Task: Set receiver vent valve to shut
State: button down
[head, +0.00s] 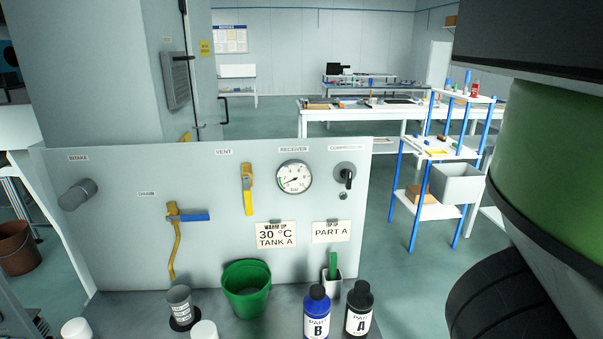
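The grey panel (120,215) stands in front of me. Under and a little right of the VENT label (224,152) is the vent valve (248,190), with a yellow lever hanging straight down. The round receiver gauge (295,177), marked bar, is just right of it, under the RECEIVER label. To the left, the drain valve (194,217) has a blue lever pointing right and a yellow hose running down. My gripper is not in view, and nothing is seen touching the vent lever.
A compressor knob (345,178) is at the panel's right. Below stand a green bucket (246,288), a grey cup (180,305), a blue bottle B (317,312) and a black bottle A (359,309). A blue-legged shelf cart (435,205) is beyond. The panel face before the vent is unobstructed.

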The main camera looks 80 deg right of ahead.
aim_at(247, 193)
jog(key=k+z, duration=0.3)
jog(key=k+l+z, duration=0.15)
jog(key=z, duration=0.15)
jog(key=i+l+z, duration=0.2)
jog(key=l+z, duration=0.15)
